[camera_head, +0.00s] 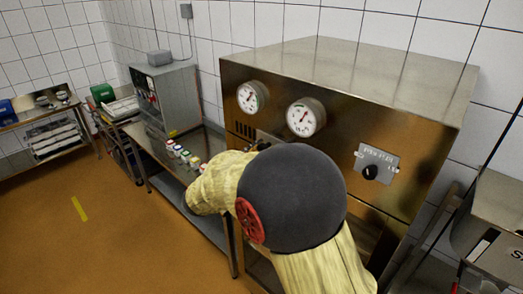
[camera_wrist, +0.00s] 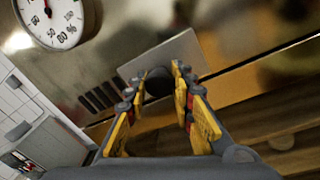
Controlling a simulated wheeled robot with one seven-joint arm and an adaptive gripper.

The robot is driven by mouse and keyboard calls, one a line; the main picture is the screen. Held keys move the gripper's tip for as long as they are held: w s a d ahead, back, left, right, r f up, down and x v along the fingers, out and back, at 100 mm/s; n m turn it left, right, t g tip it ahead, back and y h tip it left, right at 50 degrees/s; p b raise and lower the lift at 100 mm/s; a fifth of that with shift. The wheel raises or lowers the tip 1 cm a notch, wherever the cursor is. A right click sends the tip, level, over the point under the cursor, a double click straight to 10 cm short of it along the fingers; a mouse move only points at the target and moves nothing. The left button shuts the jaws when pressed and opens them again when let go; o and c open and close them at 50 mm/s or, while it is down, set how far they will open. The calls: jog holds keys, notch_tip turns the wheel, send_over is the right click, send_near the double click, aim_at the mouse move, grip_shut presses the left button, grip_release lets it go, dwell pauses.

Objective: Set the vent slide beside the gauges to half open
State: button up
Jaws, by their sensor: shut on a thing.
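The vent slide is a grey metal plate (camera_wrist: 188,50) with a dark round knob (camera_wrist: 158,80), on the cabinet front below the gauges. Several dark vent slots (camera_wrist: 97,99) show uncovered to the left of the plate in the wrist view; how many it covers cannot be told. In the head view slots (camera_head: 243,130) show below the left gauge (camera_head: 251,97), while my arm hides most of the slide. My gripper (camera_wrist: 157,88) has its yellow and grey fingers on both sides of the knob, shut on it. The right gauge (camera_head: 306,117) is white-faced.
A separate plate with a black knob (camera_head: 370,172) is at the right of the metal cabinet (camera_head: 380,80). Small coloured items (camera_head: 182,154) stand on the bench left of my arm. A grey control box (camera_head: 165,98) stands behind them. The orange floor is clear at left.

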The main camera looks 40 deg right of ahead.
aim_at(257, 137)
grip_shut()
jog(key=w, duration=0.2)
jog(key=w+b, duration=0.2)
jog(key=w, duration=0.1)
jog(key=shift+w+a+f, duration=0.15)
jog(key=shift+w+a, duration=0.1)
jog(key=shift+w, duration=0.25)
jog(key=o, duration=0.8)
grip_release()
jog(key=shift+o, duration=0.4)
jog(key=s+a, duration=0.2)
jog(key=a, duration=0.9)
jog(key=shift+s+a, duration=0.2)
jog(key=shift+a, duration=0.2)
